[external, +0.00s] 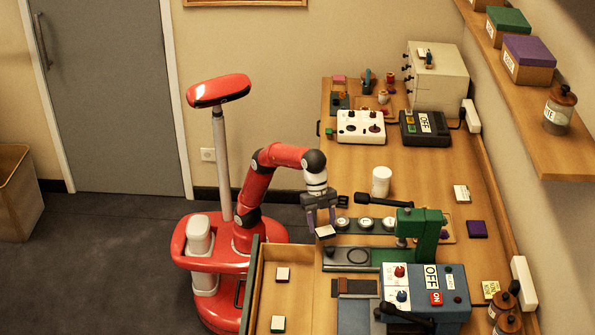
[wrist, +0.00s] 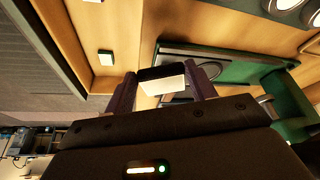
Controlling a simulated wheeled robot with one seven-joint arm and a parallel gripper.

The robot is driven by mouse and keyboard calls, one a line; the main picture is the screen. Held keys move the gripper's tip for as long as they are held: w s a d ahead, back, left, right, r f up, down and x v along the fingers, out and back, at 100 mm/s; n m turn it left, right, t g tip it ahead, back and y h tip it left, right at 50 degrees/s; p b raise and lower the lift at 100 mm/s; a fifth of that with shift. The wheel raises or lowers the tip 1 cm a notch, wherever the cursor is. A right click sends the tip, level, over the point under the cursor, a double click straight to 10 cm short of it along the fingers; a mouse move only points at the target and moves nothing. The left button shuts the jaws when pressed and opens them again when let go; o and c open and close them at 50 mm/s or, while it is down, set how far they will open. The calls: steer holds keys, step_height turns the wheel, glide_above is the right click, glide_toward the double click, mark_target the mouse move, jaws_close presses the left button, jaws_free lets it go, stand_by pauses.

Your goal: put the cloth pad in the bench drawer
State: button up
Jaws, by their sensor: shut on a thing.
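My gripper (external: 322,226) is shut on a small flat pad with a white face (external: 325,232), which I take to be the cloth pad. In the wrist view the pad (wrist: 163,84) shows a white face and a dark part between the two fingers. It is held in the air near the bench's left edge, by the far end of the drawer. The bench drawer (external: 265,298) is pulled open, a wooden tray with a dark green front. In the wrist view the drawer (wrist: 75,38) lies at upper left.
Two small white-topped pads lie in the drawer, one farther (external: 283,274) and one nearer (external: 278,323). Right of my gripper stand a green press (external: 420,232) and a blue control box (external: 445,290). A white cylinder (external: 381,181) stands behind. The drawer floor between its pads is clear.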

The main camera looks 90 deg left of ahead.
steer(key=s+d+f+m+g, duration=0.25)
steer(key=s+d+m, duration=0.25)
steer(key=s+d, duration=0.65)
steer(key=b, duration=0.1)
glide_above(281, 298)
steer(key=a, duration=0.2)
steer(key=shift+t, duration=0.35)
steer(key=f, duration=1.6)
steer(key=shift+d+f, duration=0.15)
steer(key=shift+d, duration=0.05)
steer(key=shift+f+b, duration=0.4)
steer(key=shift+f, duration=1.7)
steer(key=shift+f, duration=0.15)
steer(key=o, duration=1)
